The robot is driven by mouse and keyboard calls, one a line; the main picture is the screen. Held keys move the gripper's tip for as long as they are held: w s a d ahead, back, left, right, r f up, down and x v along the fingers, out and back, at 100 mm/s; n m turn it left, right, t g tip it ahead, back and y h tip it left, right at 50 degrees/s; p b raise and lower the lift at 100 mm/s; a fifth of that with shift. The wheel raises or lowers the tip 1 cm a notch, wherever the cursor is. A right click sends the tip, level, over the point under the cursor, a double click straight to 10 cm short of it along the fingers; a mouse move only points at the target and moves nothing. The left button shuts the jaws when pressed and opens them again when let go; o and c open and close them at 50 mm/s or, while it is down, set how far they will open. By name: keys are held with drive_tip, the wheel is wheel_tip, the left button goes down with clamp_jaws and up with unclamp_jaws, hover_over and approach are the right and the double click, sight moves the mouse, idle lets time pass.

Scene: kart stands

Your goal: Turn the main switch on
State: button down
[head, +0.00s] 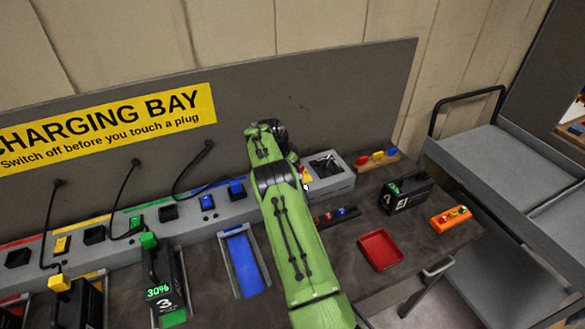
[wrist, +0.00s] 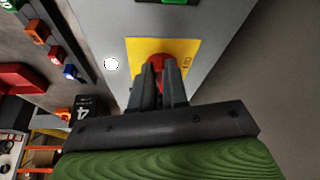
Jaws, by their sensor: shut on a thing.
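The main switch shows in the wrist view as a red knob (wrist: 158,58) on a yellow plate (wrist: 136,48), set in a grey housing. Small dark marks are printed at the plate's right side; I cannot read them surely. My gripper (wrist: 159,72) is shut on the red knob, one dark finger on each side. The fingers hide much of the knob, so I cannot tell its exact turn. In the head view my green arm covers the gripper and most of the switch; only a bit of the yellow plate (head: 306,176) shows beside it.
A round white spot (wrist: 111,64) sits beside the plate. The charging bench holds corded plugs, a battery marked 30% (head: 161,291), an empty blue slot (head: 243,264) and a red tray (head: 380,250). A black battery (head: 407,197) stands right; a grey cart (head: 480,160) stands beyond.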

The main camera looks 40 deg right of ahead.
drive_tip(key=shift+w+m, duration=0.15)
drive_tip(key=shift+m, duration=0.45)
drive_tip(key=shift+m+g, duration=0.3)
drive_tip(key=c, duration=1.1)
unclamp_jaws()
drive_tip(key=shift+c, duration=0.2)
drive_tip(key=p+v, duration=0.3)
drive_tip(key=v, duration=1.2)
drive_tip(key=shift+r, duration=0.35)
